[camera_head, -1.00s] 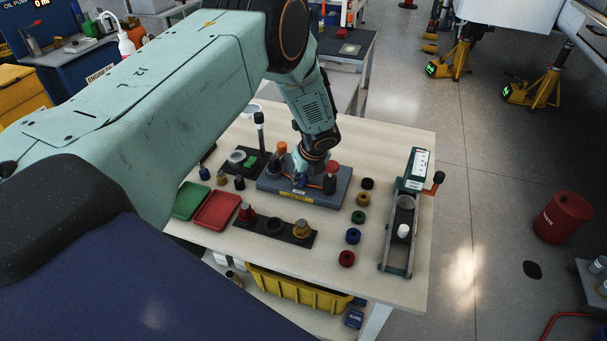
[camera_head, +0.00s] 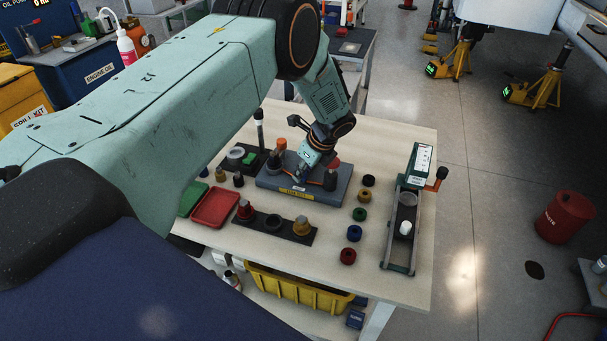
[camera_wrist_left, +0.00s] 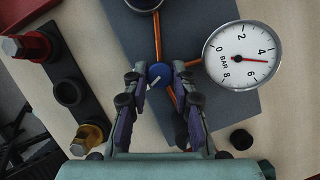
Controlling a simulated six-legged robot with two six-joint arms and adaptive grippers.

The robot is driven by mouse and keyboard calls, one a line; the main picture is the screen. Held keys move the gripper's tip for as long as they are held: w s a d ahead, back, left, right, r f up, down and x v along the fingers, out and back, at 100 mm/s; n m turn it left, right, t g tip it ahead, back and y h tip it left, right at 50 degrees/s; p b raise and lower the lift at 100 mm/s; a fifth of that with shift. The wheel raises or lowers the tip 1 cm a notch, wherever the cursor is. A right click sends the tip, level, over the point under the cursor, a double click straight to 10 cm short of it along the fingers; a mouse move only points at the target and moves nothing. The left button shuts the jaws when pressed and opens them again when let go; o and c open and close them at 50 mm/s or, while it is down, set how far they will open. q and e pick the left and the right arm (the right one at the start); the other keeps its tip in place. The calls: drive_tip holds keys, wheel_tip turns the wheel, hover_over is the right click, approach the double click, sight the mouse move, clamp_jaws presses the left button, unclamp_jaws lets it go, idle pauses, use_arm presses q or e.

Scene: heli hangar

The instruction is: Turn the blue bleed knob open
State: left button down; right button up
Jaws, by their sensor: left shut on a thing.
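The blue bleed knob (camera_wrist_left: 160,77) shows in the left wrist view, a round blue knob with a light mark, among copper pipes on a grey-blue block. My left gripper (camera_wrist_left: 161,80) has a finger on each side of the knob and is shut on it. In the head view my left gripper (camera_head: 303,177) reaches down onto the block (camera_head: 336,198) and hides the knob. A pressure gauge (camera_wrist_left: 243,54) marked in BAR stands beside the knob, its red needle between 4 and 6. My right gripper is not in view.
A black strip (camera_head: 274,225) with red and brass fittings lies in front of the block. Several coloured caps (camera_head: 354,233) stand to its right, then a framed fixture (camera_head: 401,237) with a handle. Red (camera_head: 215,208) and green trays lie at the left.

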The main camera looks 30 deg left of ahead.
use_arm(q)
drive_tip(key=n+b, duration=0.1)
drive_tip(key=n, duration=0.1)
drive_tip(key=n+g+b, duration=0.1)
drive_tip(key=n+b, duration=0.1)
drive_tip(key=n+g+b, duration=0.1)
drive_tip(key=n+b, duration=0.1)
drive_tip(key=shift+w+a+n, duration=0.1)
drive_tip(key=shift+w+n, duration=0.2)
drive_tip(key=n+b, duration=0.2)
drive_tip(key=n+g+h+b, duration=0.1)
drive_tip(key=n+b, duration=0.1)
drive_tip(key=shift+w+g, duration=0.1)
drive_tip(key=shift+g, duration=0.2)
drive_tip(key=shift+a+r+n+g+h+b, duration=0.15)
drive_tip(key=shift+n+g+h+b, duration=0.3)
drive_tip(key=shift+n+b, duration=1.05)
drive_tip(key=c, duration=1.1)
unclamp_jaws()
wheel_tip(320, 180, up, 10)
drive_tip(key=shift+s, duration=0.2)
